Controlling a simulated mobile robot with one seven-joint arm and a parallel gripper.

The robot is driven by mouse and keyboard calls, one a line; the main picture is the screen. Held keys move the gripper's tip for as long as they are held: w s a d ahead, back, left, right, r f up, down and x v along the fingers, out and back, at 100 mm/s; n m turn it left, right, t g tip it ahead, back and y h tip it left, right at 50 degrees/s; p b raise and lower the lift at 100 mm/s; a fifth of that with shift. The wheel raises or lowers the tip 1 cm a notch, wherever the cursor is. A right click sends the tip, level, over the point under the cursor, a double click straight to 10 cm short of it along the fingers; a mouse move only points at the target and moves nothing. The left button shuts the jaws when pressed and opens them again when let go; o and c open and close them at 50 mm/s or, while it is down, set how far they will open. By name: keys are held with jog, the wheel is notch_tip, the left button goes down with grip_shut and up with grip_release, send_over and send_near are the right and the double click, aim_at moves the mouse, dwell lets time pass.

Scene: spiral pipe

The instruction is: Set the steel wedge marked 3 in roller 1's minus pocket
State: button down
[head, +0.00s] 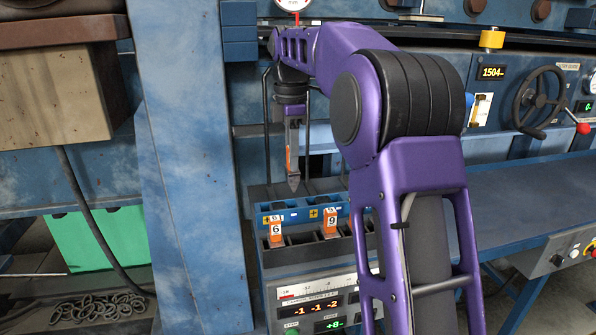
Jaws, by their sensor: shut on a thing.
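My gripper (293,181) points straight down above the blue pocket block (293,217), at its left half. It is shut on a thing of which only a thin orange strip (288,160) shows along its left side. The number on that thing is hidden, so I cannot tell if it is the wedge marked 3. The block's back row has yellow plus labels. In the darker front row stand an orange-tagged wedge marked 6 (276,230) and one marked 9 (330,223). My arm hides the block's right end. I see no minus or roller-number label clearly.
Below the block, a panel (318,303) shows -1 -1 -2 and +8. A blue post (190,160) stands close on the left. A blue bench (540,195) and a handwheel (540,98) are at right. A green sheet (97,240) and rings (98,306) lie low left.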

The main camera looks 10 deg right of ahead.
jog(key=w, duration=0.1)
jog(key=w+r, duration=0.1)
jog(key=w, duration=0.1)
jog(key=shift+d+p, duration=0.1)
jog(key=shift+p, duration=0.2)
notch_tip(320, 180, down, 6)
jog(key=b, duration=0.3)
jog(key=shift+r, duration=0.15)
dwell(0.3)
jog(key=shift+p, duration=0.95)
dwell(1.6)
jog(key=shift+f+b, duration=1.6)
jog(key=shift+f, duration=1.25)
jog(key=c, duration=0.6)
grip_release()
